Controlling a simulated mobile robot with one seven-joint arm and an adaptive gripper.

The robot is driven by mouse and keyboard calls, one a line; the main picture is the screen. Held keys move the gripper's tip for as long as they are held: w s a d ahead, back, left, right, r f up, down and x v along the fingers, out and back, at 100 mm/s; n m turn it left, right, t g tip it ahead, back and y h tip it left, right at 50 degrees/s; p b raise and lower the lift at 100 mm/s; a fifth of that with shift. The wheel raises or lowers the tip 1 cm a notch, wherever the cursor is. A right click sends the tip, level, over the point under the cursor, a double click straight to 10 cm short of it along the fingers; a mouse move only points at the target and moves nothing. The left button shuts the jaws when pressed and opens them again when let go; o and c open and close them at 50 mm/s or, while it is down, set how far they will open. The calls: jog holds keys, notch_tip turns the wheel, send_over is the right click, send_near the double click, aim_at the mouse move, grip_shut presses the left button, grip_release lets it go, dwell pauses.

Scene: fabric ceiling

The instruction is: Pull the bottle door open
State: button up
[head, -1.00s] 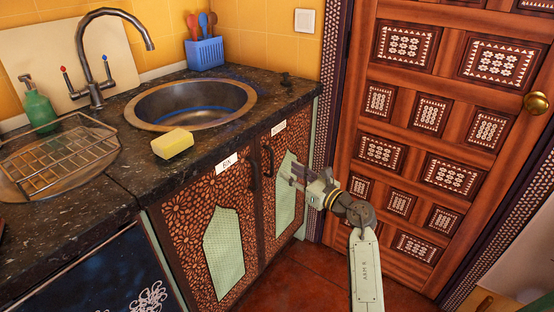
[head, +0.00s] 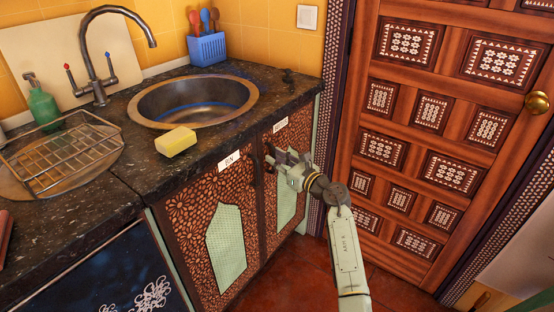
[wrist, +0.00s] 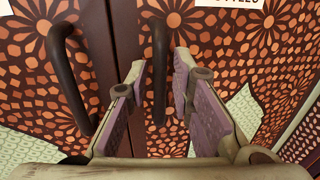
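The bottle door (head: 298,134) is the right-hand carved cabinet door under the sink, with a white label (head: 280,125) at its top; it looks closed. In the wrist view the door (wrist: 225,50) fills the right side, and its dark upright handle (wrist: 159,75) stands near its left edge. My gripper (head: 274,163) is at this handle in the head view and hides part of it. In the wrist view my gripper (wrist: 159,72) is open, with one finger on each side of the handle. A gap shows on both sides of the handle.
The bin door (head: 188,211) is directly left, with its own dark handle (wrist: 70,80) close to my left finger. The dark countertop (head: 185,170) juts above, with a yellow sponge (head: 176,142) near its edge. A large wooden door (head: 400,205) stands at the right. Red floor (head: 300,265) lies below.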

grip_shut()
jog(key=shift+f, duration=0.1)
dwell(0.6)
